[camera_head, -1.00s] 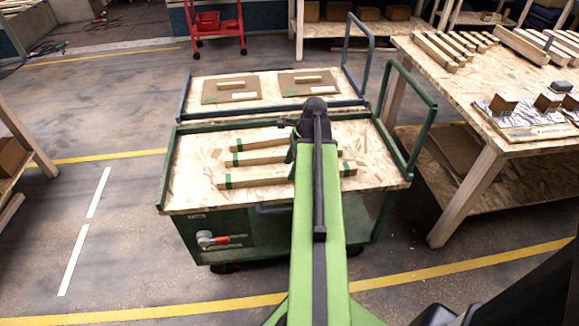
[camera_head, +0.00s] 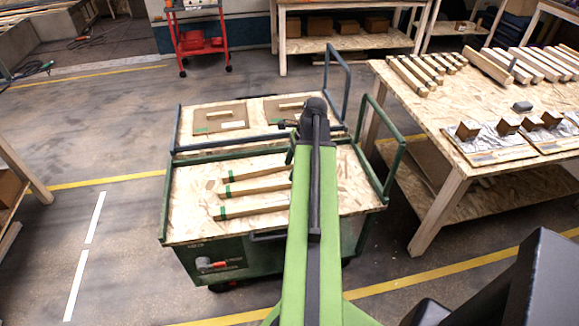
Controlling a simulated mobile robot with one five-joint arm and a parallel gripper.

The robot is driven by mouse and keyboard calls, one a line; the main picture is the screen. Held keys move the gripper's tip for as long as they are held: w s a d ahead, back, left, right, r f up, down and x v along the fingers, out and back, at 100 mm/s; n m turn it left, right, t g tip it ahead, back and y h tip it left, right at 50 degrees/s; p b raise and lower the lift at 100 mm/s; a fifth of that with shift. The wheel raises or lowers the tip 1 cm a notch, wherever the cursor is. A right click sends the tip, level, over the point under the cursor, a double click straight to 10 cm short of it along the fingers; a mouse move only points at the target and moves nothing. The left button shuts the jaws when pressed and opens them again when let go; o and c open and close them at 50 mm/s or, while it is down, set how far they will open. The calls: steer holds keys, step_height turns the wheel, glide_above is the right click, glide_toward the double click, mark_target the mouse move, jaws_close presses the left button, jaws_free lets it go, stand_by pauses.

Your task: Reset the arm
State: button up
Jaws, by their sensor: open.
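My green arm reaches forward from the bottom of the view over a green-framed cart (camera_head: 190,232). My gripper (camera_head: 290,128) is at the arm's far end, near the back of the cart's top; it is small and mostly hidden behind the dark wrist. No held object shows at it. Several wooden bars with green tape, such as the front bar (camera_head: 245,209), lie on the cart's top. The arm covers their right ends.
A second cart (camera_head: 186,122) with brown boards stands directly behind. A workbench (camera_head: 440,130) with wooden bars and small blocks is at the right. A red trolley (camera_head: 198,45) stands at the back. The floor at the left is open.

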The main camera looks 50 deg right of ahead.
stand_by(0.4)
steer(key=w+a+r+n+g+p, duration=0.1)
steer(key=w+a+n, duration=0.2)
steer(key=w+a, duration=0.6)
steer(key=w+a+n+g+p, duration=0.1)
steer(key=w+a+n, duration=0.35)
steer(key=a, duration=0.95)
steer(key=a+n+h, duration=0.2)
steer(key=a+n, duration=1.6)
steer(key=a, duration=0.3)
steer(key=shift+w+a+r+h+p, duration=0.25)
steer(key=shift+w+r+h+p, duration=0.05)
steer(key=shift+w+r+p, duration=0.1)
steer(key=shift+n, duration=0.25)
